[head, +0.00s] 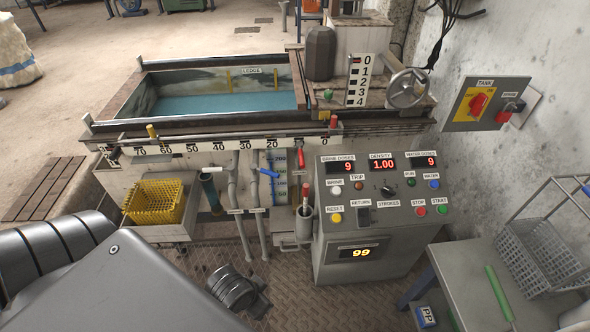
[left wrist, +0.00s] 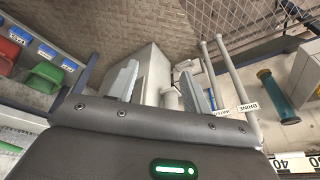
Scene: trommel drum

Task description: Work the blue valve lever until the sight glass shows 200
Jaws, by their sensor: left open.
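The blue valve lever (head: 269,172) is on a pipe at the front of the trough, below the number scale. The sight glass (head: 281,182) is just right of it, an upright tube with blue marks; its level is too small to read surely. A red lever (head: 301,157) is right of the glass, and a white-handled lever (head: 203,169) is to the left. My left gripper (left wrist: 159,72) is open and empty in the left wrist view, near the two labelled pipes; the blue lever is not visible between its fingers. In the head view its dark end is low, below the lever and apart from it. My right gripper is not in view.
The control panel (head: 375,205) stands right of the levers, with displays reading 9, 1.00, 9 and 99. A yellow basket (head: 154,201) is left of the pipes. Two upright pipes (head: 238,205) stand under the trough. A grey bench (head: 466,280) is at right.

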